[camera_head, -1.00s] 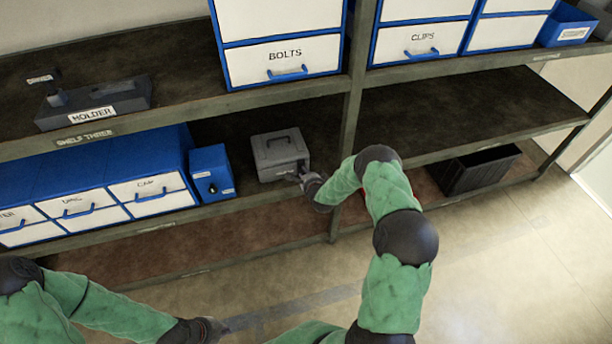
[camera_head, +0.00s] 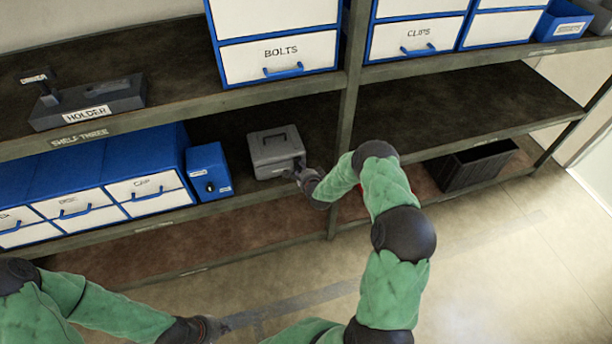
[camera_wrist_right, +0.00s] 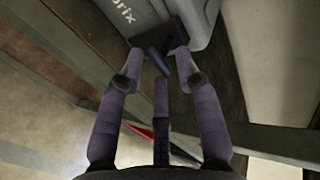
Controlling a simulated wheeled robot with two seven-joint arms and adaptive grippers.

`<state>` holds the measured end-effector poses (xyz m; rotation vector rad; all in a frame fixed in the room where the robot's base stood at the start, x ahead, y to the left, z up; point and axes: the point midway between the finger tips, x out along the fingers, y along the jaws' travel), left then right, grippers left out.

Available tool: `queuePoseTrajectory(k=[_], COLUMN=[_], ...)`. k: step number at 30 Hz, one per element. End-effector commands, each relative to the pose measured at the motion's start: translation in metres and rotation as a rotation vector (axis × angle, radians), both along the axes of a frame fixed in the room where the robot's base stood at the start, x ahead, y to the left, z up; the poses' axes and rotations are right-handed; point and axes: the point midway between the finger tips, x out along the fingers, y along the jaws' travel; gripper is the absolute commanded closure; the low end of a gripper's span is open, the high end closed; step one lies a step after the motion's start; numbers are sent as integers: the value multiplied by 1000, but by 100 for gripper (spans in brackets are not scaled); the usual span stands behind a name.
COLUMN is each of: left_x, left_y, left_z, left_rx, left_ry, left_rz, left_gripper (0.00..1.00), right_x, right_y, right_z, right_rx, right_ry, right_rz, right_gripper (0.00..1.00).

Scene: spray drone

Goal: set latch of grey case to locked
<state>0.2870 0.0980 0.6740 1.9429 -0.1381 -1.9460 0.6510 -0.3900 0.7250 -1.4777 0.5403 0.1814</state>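The grey case (camera_head: 274,150) stands on the middle shelf with its handle on top. In the right wrist view the case (camera_wrist_right: 203,22) fills the top, with part of a word on it. A dark latch-like part (camera_wrist_right: 175,34) shows on the case there, close ahead of my fingertips; its setting cannot be made out. My right gripper (camera_head: 297,173) is at the case's front right corner. In the wrist view its fingers (camera_wrist_right: 158,58) are spread apart, near or touching the dark part. My left gripper (camera_head: 216,326) is low at the bottom, away from the case; its fingers are unclear.
A blue box (camera_head: 209,171) with a black knob stands left of the case, beside blue-and-white drawers (camera_head: 90,195). A shelf post (camera_head: 346,120) rises to the right of the case. A black crate (camera_head: 474,166) is on the lower right shelf.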

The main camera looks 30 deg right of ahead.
Motion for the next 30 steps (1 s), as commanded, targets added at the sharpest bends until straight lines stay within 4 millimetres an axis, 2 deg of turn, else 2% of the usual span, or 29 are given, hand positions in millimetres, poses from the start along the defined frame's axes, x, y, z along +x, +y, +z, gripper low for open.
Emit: queuePoseTrajectory(k=[5, 18, 24, 30], left_x=[0, 0, 0, 0], left_y=[0, 0, 0, 0], left_z=[0, 0, 0, 0], left_rx=[0, 0, 0, 0], left_ry=[0, 0, 0, 0], left_rz=[0, 0, 0, 0], left_gripper=[100, 100, 100, 100], right_x=[-18, -80, -96, -101], right_y=[3, 18, 22, 24], right_z=[11, 41, 50, 51], right_rx=[-1, 0, -1, 0], right_ry=[-1, 0, 0, 1], right_rz=[-1, -1, -2, -1], right_gripper=[66, 66, 66, 66])
